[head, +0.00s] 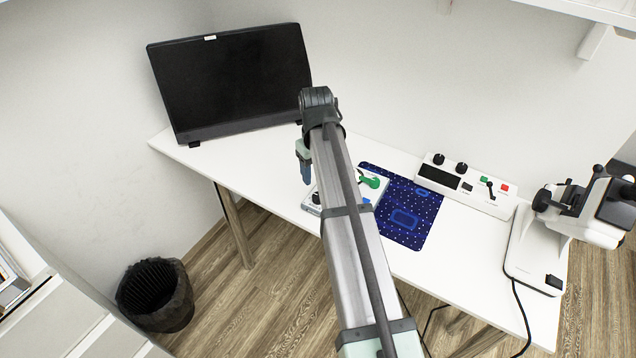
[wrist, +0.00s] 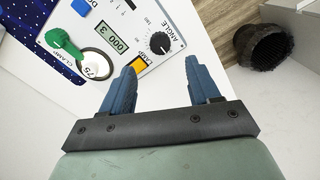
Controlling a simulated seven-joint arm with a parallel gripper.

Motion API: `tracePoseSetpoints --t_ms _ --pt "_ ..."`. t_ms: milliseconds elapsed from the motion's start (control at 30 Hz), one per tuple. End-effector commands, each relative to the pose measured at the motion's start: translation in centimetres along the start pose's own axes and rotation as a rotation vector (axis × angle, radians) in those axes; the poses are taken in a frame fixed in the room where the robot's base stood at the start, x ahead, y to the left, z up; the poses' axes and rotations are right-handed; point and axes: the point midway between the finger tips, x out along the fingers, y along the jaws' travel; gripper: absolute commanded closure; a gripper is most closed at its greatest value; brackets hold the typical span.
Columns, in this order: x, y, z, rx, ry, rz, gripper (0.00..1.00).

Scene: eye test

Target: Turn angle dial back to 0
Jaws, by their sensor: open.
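The angle dial (wrist: 160,42) is a black knob marked ANGLE on a white device panel (wrist: 115,18), with scale marks around it. Its exact setting is too small to read. In the head view the device (head: 312,208) is partly hidden behind my arm. A small display (wrist: 111,37) beside the dial shows digits, upside down and hard to read. My gripper (wrist: 162,72) is open and empty, its two blue fingers apart. The dial lies just beyond the fingertips, roughly between their lines, and no contact shows. In the head view my gripper (head: 305,168) hangs beside the device.
An orange lamp button (wrist: 138,63), a green clamp lever (wrist: 62,42) and a white disc marked 75 (wrist: 95,63) sit near the dial. A monitor (head: 230,80), blue mat (head: 405,215), control box (head: 465,185) and microscope-like instrument (head: 590,215) share the table. A bin (head: 155,295) stands on the floor.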

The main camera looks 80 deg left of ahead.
Motion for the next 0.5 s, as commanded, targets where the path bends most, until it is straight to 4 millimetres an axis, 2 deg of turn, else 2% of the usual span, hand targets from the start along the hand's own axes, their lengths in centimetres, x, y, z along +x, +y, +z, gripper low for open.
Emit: tracePoseSetpoints --t_ms 33,200,500 --pt "-1.0 0.0 -0.1 0.0 0.002 0.001 0.39" --pt "-3.4 0.0 -0.1 0.0 0.001 0.0 0.39" --pt "-5.2 0.0 0.0 0.0 0.0 0.0 0.39"
